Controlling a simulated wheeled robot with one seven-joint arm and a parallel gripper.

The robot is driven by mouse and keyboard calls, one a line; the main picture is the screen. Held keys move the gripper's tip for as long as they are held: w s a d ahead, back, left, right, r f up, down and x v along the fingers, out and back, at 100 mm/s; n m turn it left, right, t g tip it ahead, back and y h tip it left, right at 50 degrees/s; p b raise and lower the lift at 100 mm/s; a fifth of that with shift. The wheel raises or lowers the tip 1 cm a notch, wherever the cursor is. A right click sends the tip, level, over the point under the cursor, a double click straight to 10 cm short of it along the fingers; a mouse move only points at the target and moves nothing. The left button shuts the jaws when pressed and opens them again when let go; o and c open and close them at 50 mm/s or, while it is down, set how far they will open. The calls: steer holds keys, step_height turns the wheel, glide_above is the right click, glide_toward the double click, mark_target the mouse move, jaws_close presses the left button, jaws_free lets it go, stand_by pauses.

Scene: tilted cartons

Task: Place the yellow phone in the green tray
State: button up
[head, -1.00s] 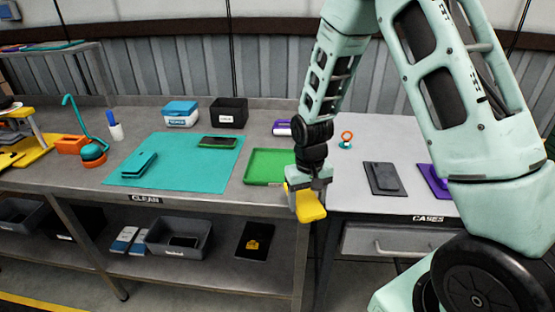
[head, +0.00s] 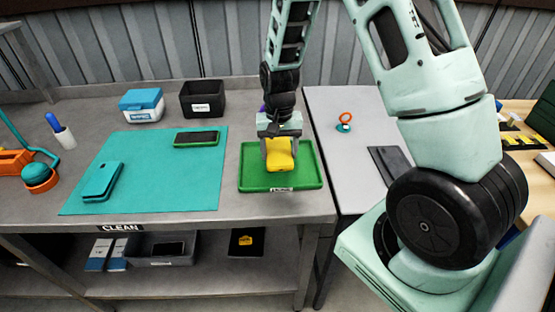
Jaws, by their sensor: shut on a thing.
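The yellow phone (head: 281,155) is held in my gripper (head: 281,150), which is shut on it. The gripper points down over the green tray (head: 308,181), and the phone appears in front of the tray's middle. The tray lies on the metal bench near its right end, with a small label on its front rim. I cannot tell whether the phone touches the tray floor or hangs just above it. The gripper hides the tray's back middle.
A teal mat (head: 150,190) left of the tray holds a teal phone (head: 102,181) and a green-edged dark phone (head: 197,138). A black bin (head: 202,99) and a blue-and-white box (head: 142,105) stand behind. A grey table (head: 340,160) adjoins at right.

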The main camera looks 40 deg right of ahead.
mark_target(279, 154)
steer(key=shift+f+p, duration=0.35)
steer(key=shift+f, duration=1.9)
steer(key=shift+f, duration=0.2)
steer(key=o, duration=1.2)
steer(key=shift+r, duration=0.15)
